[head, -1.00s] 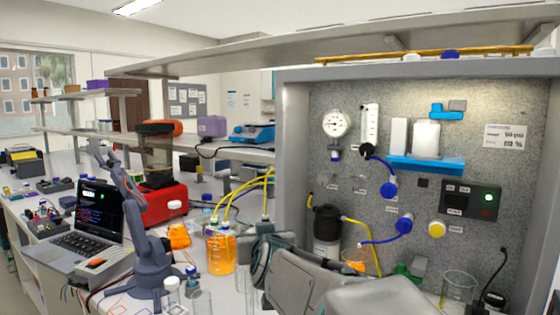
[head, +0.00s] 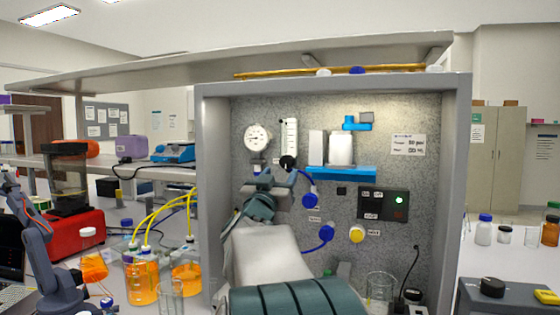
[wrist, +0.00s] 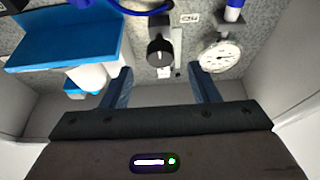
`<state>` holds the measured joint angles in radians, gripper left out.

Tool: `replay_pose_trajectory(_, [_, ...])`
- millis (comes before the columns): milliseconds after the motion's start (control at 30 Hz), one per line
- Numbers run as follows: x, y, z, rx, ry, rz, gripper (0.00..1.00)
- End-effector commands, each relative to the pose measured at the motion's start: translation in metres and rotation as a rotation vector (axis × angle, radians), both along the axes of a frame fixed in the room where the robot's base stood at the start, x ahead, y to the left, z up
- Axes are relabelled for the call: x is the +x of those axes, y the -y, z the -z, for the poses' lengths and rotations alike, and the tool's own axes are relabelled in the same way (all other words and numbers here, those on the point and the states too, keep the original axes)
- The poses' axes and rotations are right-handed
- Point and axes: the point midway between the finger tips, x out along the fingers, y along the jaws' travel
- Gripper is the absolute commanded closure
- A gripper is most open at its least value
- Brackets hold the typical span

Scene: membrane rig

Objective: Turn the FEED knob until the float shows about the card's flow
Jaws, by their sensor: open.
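The black knob (head: 287,162) sits on the panel at the foot of the clear upright flow tube (head: 290,137). Its label is too small to read, and I cannot make out the float. The knob also shows in the wrist view (wrist: 160,52), with a pale pointer line on its face. My gripper (wrist: 160,72) is open and empty, with one blue finger on each side of the knob's line; the knob looks to be just beyond the fingertips, not gripped. In the head view my gripper (head: 268,183) is just below the knob. The white card (head: 408,145) is at upper right, its figures unreadable.
A round gauge (head: 257,137) is left of the tube. A blue shelf (head: 342,173) with white containers is close on the right. Blue-capped tubing fittings (head: 311,200) and a yellow knob (head: 357,233) are lower. The cabinet's left wall (head: 213,190) bounds the panel.

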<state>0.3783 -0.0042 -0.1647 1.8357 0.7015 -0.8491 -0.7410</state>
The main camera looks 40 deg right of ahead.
Motion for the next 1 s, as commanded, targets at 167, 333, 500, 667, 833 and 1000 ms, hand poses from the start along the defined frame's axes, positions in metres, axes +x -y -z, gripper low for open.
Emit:
replay_pose_trajectory(167, [0.016, 0.032, -0.016, -0.001, -0.001, 0.002, 0.45])
replay_pose_trajectory(333, [0.027, 0.050, -0.025, -0.001, -0.001, -0.001, 0.45])
replay_pose_trajectory(500, [0.032, 0.059, -0.028, -0.001, -0.001, -0.003, 0.45])
replay_pose_trajectory(667, [0.032, 0.060, -0.028, -0.001, -0.001, -0.003, 0.45])
replay_pose_trajectory(833, [0.032, 0.060, -0.028, 0.000, -0.001, -0.003, 0.53])
replay_pose_trajectory(1000, [0.032, 0.060, -0.028, 0.000, -0.001, -0.003, 0.89])
